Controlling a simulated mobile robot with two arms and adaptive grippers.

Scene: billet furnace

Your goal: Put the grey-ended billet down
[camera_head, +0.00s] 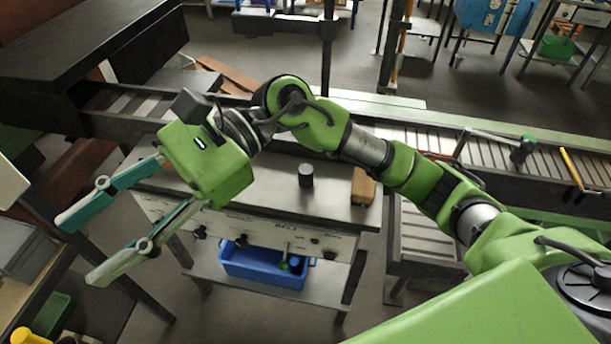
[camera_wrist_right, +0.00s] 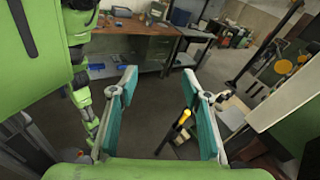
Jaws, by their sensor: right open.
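My right gripper (camera_head: 80,250) is open and empty, stretched out past the left end of a grey bench (camera_head: 335,213) with a panel of knobs. Its spread fingers also show in the right wrist view (camera_wrist_right: 160,80), with only floor and distant furniture between them. A short dark cylinder (camera_head: 306,175) stands upright on the bench. An orange-brown block (camera_head: 363,186) lies to its right on the bench, apart from the gripper. I cannot make out which thing, if any, is the grey-ended billet. My left gripper is not in view.
A roller conveyor (camera_head: 440,141) runs behind the bench, leading to a dark housing (camera_head: 85,45) at the upper left. A blue bin (camera_head: 262,268) sits on the bench's lower shelf. A yellow-handled thing (camera_wrist_right: 184,117) shows beyond the fingers in the wrist view.

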